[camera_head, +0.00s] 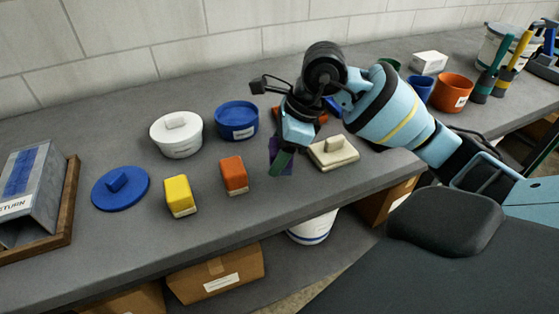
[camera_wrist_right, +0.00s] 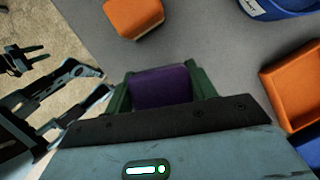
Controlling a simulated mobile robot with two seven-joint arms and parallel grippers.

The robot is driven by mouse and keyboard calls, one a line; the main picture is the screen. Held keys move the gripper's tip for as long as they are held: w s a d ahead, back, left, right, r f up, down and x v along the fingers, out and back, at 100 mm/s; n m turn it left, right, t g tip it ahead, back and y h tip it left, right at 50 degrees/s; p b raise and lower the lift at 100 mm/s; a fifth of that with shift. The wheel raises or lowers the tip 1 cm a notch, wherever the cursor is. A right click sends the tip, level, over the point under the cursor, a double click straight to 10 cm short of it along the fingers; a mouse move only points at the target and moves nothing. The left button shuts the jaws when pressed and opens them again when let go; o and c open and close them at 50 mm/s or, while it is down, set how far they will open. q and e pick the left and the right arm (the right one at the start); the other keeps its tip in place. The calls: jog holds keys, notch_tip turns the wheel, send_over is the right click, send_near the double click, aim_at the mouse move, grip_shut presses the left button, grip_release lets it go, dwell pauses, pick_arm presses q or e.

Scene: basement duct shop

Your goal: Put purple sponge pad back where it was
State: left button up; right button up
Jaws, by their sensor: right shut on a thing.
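My right gripper (camera_head: 281,160) is shut on the purple sponge pad (camera_wrist_right: 160,87). In the right wrist view the pad sits between the two green fingers of the gripper (camera_wrist_right: 162,92). In the head view the pad (camera_head: 273,148) hangs above the bench, left of a cream block-handled pad (camera_head: 333,152) and right of an orange sponge (camera_head: 234,174). A gap between the held pad and the bench cannot be judged surely.
The grey bench (camera_head: 120,150) also holds a yellow sponge (camera_head: 180,196), a blue lid (camera_head: 121,189), a white lidded tub (camera_head: 176,137), a blue tub (camera_head: 237,121) and a wooden-edged tray (camera_head: 68,212) at left. An orange pot (camera_head: 452,92) stands at right. The bench's front edge is close.

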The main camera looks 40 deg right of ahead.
jog(key=shift+w+d+f, duration=0.1)
jog(key=shift+d+f, duration=0.1)
jog(key=shift+f, duration=0.7)
jog(key=shift+w+d+f, duration=0.1)
jog(key=shift+d+f, duration=0.05)
jog(key=shift+f, duration=0.75)
jog(key=shift+f, duration=0.1)
jog(key=shift+f, duration=0.15)
jog(key=o, duration=0.9)
jog(key=v, duration=1.2)
jog(key=shift+r, duration=0.3)
